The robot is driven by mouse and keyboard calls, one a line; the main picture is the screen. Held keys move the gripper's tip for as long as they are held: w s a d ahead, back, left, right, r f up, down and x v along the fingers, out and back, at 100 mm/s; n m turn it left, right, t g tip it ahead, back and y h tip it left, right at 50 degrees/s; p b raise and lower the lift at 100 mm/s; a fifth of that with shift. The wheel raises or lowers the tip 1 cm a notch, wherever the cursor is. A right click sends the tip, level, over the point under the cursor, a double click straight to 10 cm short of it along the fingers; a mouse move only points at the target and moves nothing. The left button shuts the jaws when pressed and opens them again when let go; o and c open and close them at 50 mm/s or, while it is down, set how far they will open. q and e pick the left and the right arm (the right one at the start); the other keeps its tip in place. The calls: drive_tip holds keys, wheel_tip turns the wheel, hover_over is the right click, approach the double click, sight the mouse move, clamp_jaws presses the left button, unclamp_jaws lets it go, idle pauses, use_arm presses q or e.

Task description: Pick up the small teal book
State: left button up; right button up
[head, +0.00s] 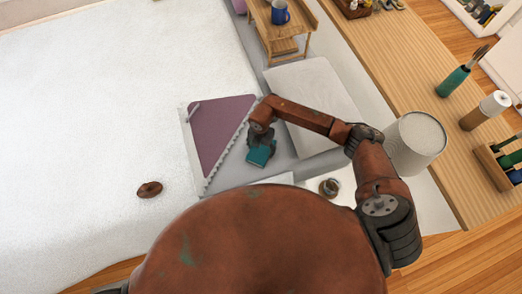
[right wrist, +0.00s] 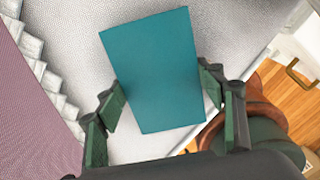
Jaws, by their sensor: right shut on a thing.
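The small teal book (head: 259,156) is at the end of my right arm in the head view, near the right edge of a purple and white cloth. In the right wrist view the teal book (right wrist: 153,70) fills the space between the fingers, its flat cover facing the camera. My right gripper (right wrist: 163,105) is shut on it, one finger at each side edge. In the head view my right gripper (head: 262,143) is above the book and partly covers it. Whether the book touches the grey surface below is hard to tell. My left gripper is not in view.
A purple folded cloth (head: 215,130) lies left of the book. A white cushion (head: 318,100) is behind my right arm. A brown donut (head: 150,189) lies on the white bed (head: 80,110). A wooden stand with a blue mug (head: 280,13) is at the back. A lampshade (head: 416,140) stands right of my arm.

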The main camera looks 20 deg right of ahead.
drive_tip(key=c, duration=0.6)
